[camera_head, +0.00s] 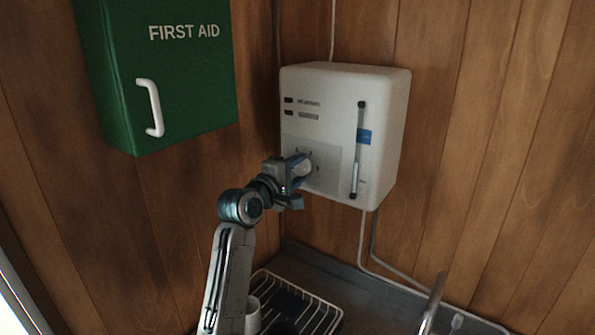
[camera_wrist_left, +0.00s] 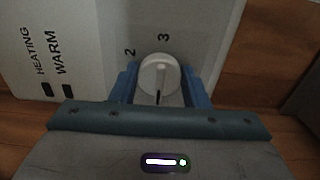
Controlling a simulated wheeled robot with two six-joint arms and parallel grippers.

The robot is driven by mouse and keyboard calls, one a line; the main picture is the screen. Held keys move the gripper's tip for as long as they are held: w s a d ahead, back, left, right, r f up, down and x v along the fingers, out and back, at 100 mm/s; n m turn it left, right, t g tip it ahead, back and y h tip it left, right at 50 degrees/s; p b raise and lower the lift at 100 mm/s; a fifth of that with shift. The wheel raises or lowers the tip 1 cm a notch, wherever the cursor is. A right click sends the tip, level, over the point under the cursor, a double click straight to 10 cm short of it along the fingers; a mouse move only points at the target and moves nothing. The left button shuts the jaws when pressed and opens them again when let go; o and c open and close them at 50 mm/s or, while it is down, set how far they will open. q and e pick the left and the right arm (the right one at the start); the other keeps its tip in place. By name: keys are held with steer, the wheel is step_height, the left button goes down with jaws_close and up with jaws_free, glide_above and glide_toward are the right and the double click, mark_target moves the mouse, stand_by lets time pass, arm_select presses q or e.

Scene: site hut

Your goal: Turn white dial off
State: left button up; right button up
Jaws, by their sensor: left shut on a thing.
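The white dial (camera_wrist_left: 160,76) is a round knob with a raised grip bar and a dark pointer mark, seen in the left wrist view. The numbers 2 and 3 show on the panel beyond it. In the head view the dial (camera_head: 302,167) sits low on the front of a white wall-mounted water heater (camera_head: 385,120), partly hidden by my gripper. My left gripper (camera_head: 297,174) is at the dial, with its blue fingers (camera_wrist_left: 160,88) on both sides, shut on it. The other dial marks are hidden. My right gripper is not in view.
A green first aid box (camera_head: 185,80) with a white handle hangs left of the heater. Below are a wire dish rack (camera_head: 310,305), a white cup (camera_head: 252,315) and a metal tap (camera_head: 433,300). Pipes (camera_head: 362,245) run down beneath the heater. Wood-panelled walls surround it.

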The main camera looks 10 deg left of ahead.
arm_select(q)
steer(key=o, duration=1)
steer(key=shift+c, duration=0.2)
steer(key=shift+s+a+f, duration=0.1)
steer(key=shift+s+f, duration=0.05)
steer(key=shift+s, duration=0.1)
steer(key=b+v, duration=0.5)
steer(key=v, duration=0.5)
steer(key=shift+s, duration=0.1)
